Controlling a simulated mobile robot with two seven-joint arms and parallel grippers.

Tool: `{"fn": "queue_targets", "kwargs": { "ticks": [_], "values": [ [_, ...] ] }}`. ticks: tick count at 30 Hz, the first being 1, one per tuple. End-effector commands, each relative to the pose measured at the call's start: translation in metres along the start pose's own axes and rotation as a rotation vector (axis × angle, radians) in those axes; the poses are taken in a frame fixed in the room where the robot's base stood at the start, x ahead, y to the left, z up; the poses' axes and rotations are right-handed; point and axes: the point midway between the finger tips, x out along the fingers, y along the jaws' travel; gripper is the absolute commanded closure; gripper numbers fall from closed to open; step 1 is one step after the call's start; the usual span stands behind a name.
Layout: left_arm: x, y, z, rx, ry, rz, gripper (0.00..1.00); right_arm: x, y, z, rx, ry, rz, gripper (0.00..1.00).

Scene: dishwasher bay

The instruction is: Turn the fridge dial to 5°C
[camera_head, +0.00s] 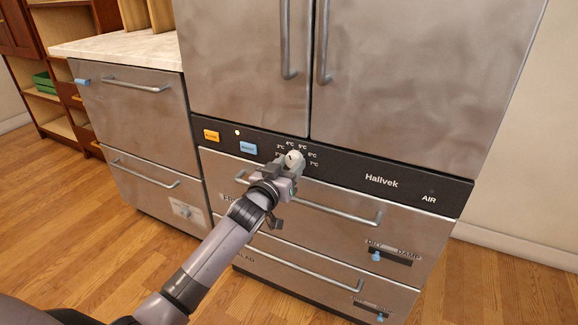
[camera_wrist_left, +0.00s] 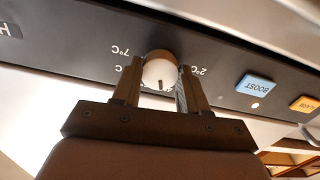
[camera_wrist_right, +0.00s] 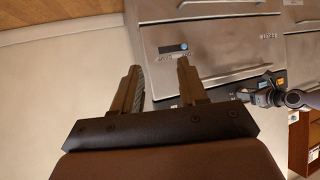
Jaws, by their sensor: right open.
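The fridge dial (camera_head: 293,158) is a round knob with a white face on the dark control strip. Temperature labels from 2°C to 7°C are arced above and beside it. In the left wrist view the dial (camera_wrist_left: 160,73) shows upside down, with a small dark mark near the lower edge of its face; I cannot tell exactly which label it points to. My left gripper (camera_head: 291,168) is at the dial. Its fingers (camera_wrist_left: 160,78) stand open on either side of the knob, very close to it. My right gripper (camera_wrist_right: 160,75) is open and empty, away from the dial.
An orange button (camera_head: 211,135) and a blue BOOST button (camera_head: 248,148) sit left of the dial. Fridge door handles (camera_head: 324,45) rise above, and a drawer handle (camera_head: 338,212) lies below. A counter (camera_head: 120,50) stands at left. The wood floor (camera_head: 90,230) is clear.

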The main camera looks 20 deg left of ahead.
Motion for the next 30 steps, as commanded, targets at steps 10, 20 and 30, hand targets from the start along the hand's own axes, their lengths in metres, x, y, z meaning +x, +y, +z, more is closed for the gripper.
{"fn": "queue_targets", "kwargs": {
  "ticks": [10,20,30],
  "values": [
    [0.000,0.000,-0.001,0.053,0.000,0.000,0.87,-0.001,0.002,-0.001,0.003,-0.004,0.004,0.57],
    [0.000,0.000,-0.001,0.278,-0.001,0.000,0.87,-0.003,0.010,0.003,0.013,-0.026,0.023,0.57],
    [0.000,-0.001,0.000,0.533,-0.002,0.000,0.87,-0.006,0.012,0.010,0.023,-0.044,0.027,0.57]
  ]
}}
